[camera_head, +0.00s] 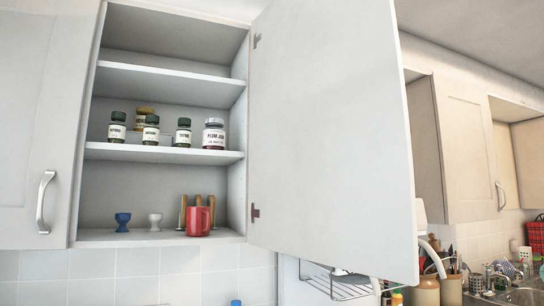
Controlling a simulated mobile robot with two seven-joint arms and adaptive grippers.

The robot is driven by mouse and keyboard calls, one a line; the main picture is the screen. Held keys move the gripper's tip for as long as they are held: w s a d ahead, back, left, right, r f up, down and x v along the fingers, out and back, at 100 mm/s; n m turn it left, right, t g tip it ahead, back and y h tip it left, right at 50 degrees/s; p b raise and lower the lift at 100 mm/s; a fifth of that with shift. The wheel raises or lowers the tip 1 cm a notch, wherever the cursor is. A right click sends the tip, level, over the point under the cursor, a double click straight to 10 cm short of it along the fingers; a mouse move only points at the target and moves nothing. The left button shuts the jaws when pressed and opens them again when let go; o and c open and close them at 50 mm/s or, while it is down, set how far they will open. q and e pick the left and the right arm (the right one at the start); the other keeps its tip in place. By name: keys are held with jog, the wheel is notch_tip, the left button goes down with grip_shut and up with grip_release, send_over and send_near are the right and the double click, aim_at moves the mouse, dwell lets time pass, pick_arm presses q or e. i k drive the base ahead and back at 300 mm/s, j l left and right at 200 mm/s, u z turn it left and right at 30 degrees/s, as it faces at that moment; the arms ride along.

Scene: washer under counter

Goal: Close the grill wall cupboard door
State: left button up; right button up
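The wall cupboard door (325,140) stands wide open, hinged at the right side of the open cupboard (165,70). Its plain pale inner face is toward me, with two dark hinges at its left edge. Its free edge is at the right, and its outer face and handle are hidden. Neither of my grippers can be made out in the head view. White rounded parts (421,212) show just past the door's free edge; I cannot tell whether they are part of my arm.
A closed cupboard door (25,120) is at left. A wire rack (340,286) is below the open door.

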aim_at(332, 178)
jog(key=l+u, duration=0.15)
jog(key=u, duration=0.25)
jog(key=i+l+u, duration=0.1)
jog(key=l+u, duration=0.15)
jog(key=u, duration=0.15)
jog(key=l+u, duration=0.2)
jog(key=u, duration=0.2)
jog(key=l+u, duration=0.3)
jog(key=l, duration=0.2)
jog(key=k+l+u, duration=0.1)
jog(key=l+u, duration=0.15)
jog(key=l, duration=0.25)
jog(key=k+l, duration=0.1)
jog(key=l, duration=0.75)
jog(key=k+l+u, duration=0.1)
jog(key=l, duration=0.3)
jog(key=k+l, duration=0.15)
jog(key=l, duration=0.3)
